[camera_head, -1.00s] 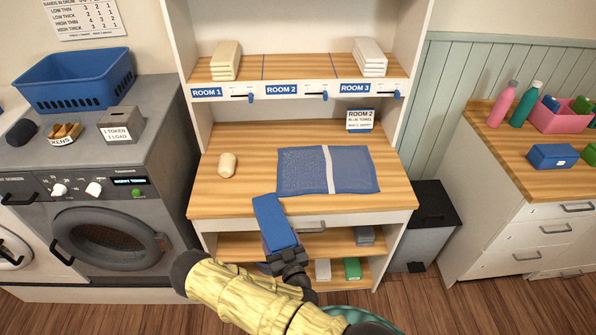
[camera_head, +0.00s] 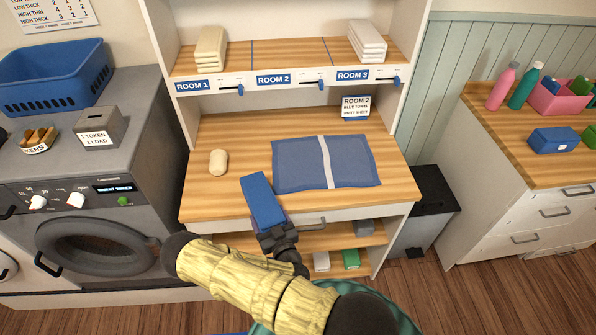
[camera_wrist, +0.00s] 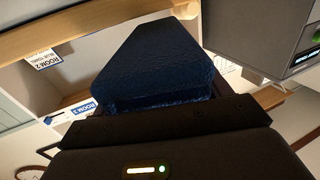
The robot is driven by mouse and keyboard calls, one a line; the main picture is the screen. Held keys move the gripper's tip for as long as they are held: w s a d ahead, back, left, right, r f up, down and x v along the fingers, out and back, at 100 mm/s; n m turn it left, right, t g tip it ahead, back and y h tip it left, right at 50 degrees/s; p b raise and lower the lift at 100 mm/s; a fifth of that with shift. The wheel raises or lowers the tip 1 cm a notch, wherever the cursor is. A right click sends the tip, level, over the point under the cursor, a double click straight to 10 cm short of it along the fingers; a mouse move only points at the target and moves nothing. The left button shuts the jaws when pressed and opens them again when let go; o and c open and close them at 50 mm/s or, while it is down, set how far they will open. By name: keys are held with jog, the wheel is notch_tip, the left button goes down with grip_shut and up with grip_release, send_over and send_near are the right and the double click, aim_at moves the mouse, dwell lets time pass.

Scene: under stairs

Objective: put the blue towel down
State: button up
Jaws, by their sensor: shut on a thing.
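The folded blue towel (camera_head: 262,199) is in my gripper (camera_head: 276,236), which is shut on its near end. In the head view the towel points up and left, over the front edge of the wooden worktop (camera_head: 206,206); I cannot tell whether it touches the top. The wrist view also shows the towel (camera_wrist: 155,62), dark and filling the middle ahead of my gripper (camera_wrist: 165,112). A flat blue cloth with a white stripe (camera_head: 300,165) lies on the worktop, right of and beyond the held towel.
A cream bar-like object (camera_head: 218,162) lies on the worktop's left. A Room 2 card reading blue towel, white sheet (camera_head: 356,107) stands at the back. Shelf bays above are labelled Room 1 (camera_head: 192,86), Room 2 (camera_head: 273,79) and Room 3 (camera_head: 352,75). The worktop's front left is clear.

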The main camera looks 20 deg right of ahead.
aim_at(256, 192)
jog(key=shift+w+a+b, duration=0.1)
jog(key=shift+w+b, duration=0.25)
jog(key=shift+w, duration=0.05)
jog(key=w+h+b, duration=0.1)
jog(key=w+b, duration=0.1)
jog(key=w+r+m+h+b, duration=0.1)
jog(key=w+b, duration=0.1)
jog(key=w, duration=0.1)
jog(key=w+r+m+h+b, duration=0.1)
jog(key=w+b, duration=0.2)
jog(key=shift+w+a+r, duration=0.1)
jog(key=shift+a+r, duration=0.05)
jog(key=shift+a, duration=0.1)
jog(key=w+r+h+b, duration=0.1)
jog(key=r+b, duration=0.1)
jog(key=w+d+r+m+b, duration=0.1)
jog(key=w+b, duration=0.1)
jog(key=w+d+r+h+b, duration=0.1)
jog(key=w+r+b, duration=0.1)
jog(key=shift+w+r+m+g+h+b, duration=0.15)
jog(key=shift+r+m+g+h+b, duration=0.15)
jog(key=shift+g+b, duration=0.1)
jog(key=shift+w+r, duration=0.1)
jog(key=shift+r, duration=0.15)
jog(key=shift+f+p, duration=0.35)
jog(key=shift+f, duration=2.6)
jog(key=shift+f, duration=2.05)
